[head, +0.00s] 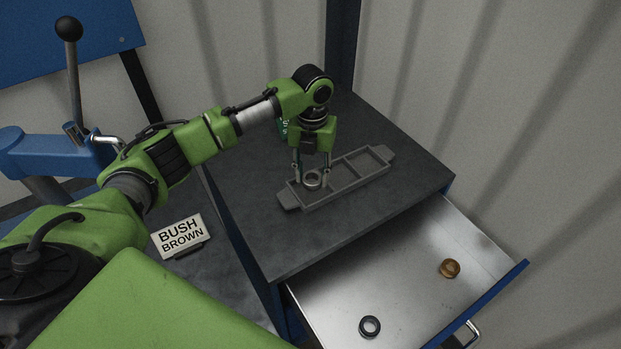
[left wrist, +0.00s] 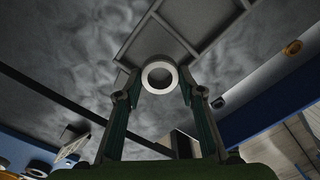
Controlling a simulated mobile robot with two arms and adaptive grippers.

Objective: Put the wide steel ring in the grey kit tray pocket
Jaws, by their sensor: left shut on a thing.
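The wide steel ring (head: 312,180) is between the fingertips of my left gripper (head: 312,182), which is shut on it. The ring also shows in the left wrist view (left wrist: 159,75), its hole facing the camera. The grey kit tray (head: 343,176) lies on the dark cabinet top, with several pockets in a row. The ring appears over the pocket at the tray's left end in the head view. I cannot tell whether it touches the pocket floor. The tray's walls show at the top of the left wrist view (left wrist: 203,14). My right gripper is not in view.
An open metal drawer (head: 400,275) below holds a brown ring (head: 449,268) and a dark ring (head: 370,326). A sign reading "BUSH BROWN" (head: 181,237) stands left of the cabinet. The cabinet top in front of the tray is clear.

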